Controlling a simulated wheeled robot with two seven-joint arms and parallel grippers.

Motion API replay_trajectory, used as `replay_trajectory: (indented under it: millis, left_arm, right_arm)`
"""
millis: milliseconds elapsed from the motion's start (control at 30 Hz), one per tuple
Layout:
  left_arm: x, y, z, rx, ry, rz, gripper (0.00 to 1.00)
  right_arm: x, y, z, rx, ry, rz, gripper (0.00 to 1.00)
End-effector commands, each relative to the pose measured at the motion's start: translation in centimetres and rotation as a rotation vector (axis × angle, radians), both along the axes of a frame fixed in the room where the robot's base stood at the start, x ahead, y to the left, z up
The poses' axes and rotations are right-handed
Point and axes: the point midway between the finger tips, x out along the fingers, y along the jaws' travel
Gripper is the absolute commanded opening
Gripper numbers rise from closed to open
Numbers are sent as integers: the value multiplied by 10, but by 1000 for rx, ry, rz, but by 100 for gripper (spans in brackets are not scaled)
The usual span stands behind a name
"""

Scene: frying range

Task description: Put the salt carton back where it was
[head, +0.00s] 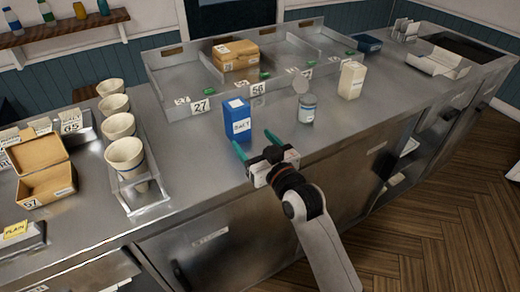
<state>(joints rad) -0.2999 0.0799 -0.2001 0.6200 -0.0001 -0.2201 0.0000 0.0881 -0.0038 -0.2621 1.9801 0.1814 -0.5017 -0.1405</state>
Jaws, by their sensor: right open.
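The blue salt carton (238,119) with a white label stands upright on the steel counter (190,150), in front of the number 27 and 56 tags. My right gripper (254,143) is just in front of the carton, near the counter's front edge. Its two green-tipped fingers are spread apart with nothing between them. I cannot tell whether a finger touches the carton. My left gripper is not in the head view.
A blue-and-white tin (307,109) and a cream carton (352,80) stand right of the salt. Behind are steel bays with a cardboard box (235,55). Stacked cups (125,155) in a rack and an open box (47,182) stand left. Counter between rack and salt is clear.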

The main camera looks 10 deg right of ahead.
Motion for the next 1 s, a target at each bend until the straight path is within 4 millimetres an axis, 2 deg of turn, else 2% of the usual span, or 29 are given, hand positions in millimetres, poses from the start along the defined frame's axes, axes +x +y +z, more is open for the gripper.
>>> replay_trajectory:
  millis: [100,233,1000]
  left_arm:
    - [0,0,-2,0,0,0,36]
    - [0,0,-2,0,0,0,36]
    - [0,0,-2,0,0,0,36]
  right_arm:
    - [-14,-5,-1,-1,2,0,73]
    - [-21,-8,0,0,0,0,73]
    - [-21,-8,0,0,0,0,73]
